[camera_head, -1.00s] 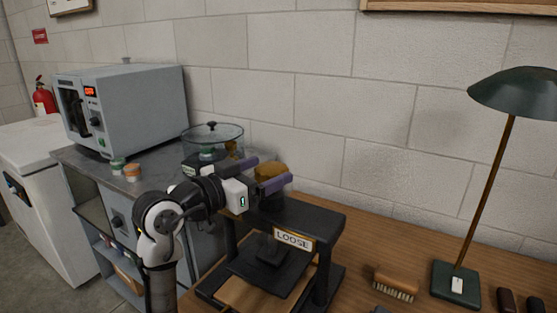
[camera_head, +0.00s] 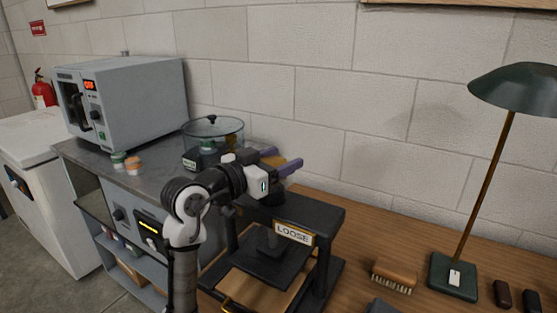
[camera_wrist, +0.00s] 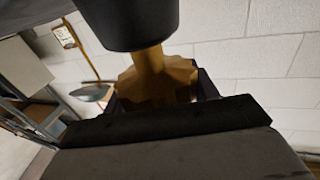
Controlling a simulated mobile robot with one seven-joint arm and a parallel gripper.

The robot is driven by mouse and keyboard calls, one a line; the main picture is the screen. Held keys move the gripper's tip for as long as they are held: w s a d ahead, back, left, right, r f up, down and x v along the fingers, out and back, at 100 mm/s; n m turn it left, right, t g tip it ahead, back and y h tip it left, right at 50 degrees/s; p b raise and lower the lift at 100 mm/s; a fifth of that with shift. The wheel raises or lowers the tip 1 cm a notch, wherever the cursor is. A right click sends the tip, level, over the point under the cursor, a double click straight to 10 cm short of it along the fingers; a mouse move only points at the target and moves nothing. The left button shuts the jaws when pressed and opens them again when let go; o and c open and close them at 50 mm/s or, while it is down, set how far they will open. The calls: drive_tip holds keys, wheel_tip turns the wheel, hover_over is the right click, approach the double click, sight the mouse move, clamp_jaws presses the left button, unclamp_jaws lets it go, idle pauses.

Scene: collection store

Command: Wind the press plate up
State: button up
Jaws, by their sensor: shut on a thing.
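The black press (camera_head: 326,225) stands at the left end of the wooden bench, with a "LOOSE" sign (camera_head: 293,233) on its top beam. Its dark press plate (camera_head: 262,268) hangs inside the frame above a brown board (camera_head: 250,290). My gripper (camera_head: 280,160), with purple fingers, is above the beam and shut on the brass-coloured handle (camera_head: 292,158). In the wrist view the handle (camera_wrist: 150,82) shows between two dark finger shapes. The fingers and arm hide part of the handle and screw.
A brush (camera_head: 394,275) and a green lamp (camera_head: 453,278) are on the bench to the right. A glass-lidded vessel (camera_head: 213,132) and small jars (camera_head: 133,165) stand on the metal counter behind my arm, near a grey oven (camera_head: 130,105). The wall is close behind the press.

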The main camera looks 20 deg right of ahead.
drive_tip(key=shift+n+t, duration=0.3)
drive_tip(key=shift+t, duration=0.1)
drive_tip(key=n+t+y, duration=0.1)
drive_tip(key=t+y, duration=0.1)
drive_tip(key=n+t+y+p, duration=0.1)
drive_tip(key=n+t, duration=0.1)
drive_tip(key=n+t+y, duration=0.2)
drive_tip(key=shift+w+a+r+t+y+p, duration=0.1)
drive_tip(key=shift+w+a+t+y+p, duration=0.05)
drive_tip(key=shift+w+t+y+p, duration=0.2)
drive_tip(key=shift+w+a+n+t+y+p, duration=0.15)
drive_tip(key=shift+n+t+y+p, duration=0.5)
drive_tip(key=shift+n+y, duration=0.85)
drive_tip(key=shift+w+a+n+t+y+p, duration=0.1)
drive_tip(key=shift+a+n+t+y+p, duration=0.15)
drive_tip(key=shift+n+t+y, duration=1.15)
drive_tip(key=shift+g+y, duration=0.4)
drive_tip(key=shift+y, duration=0.15)
drive_tip(key=o, duration=1)
drive_tip(key=shift+s+a, duration=0.1)
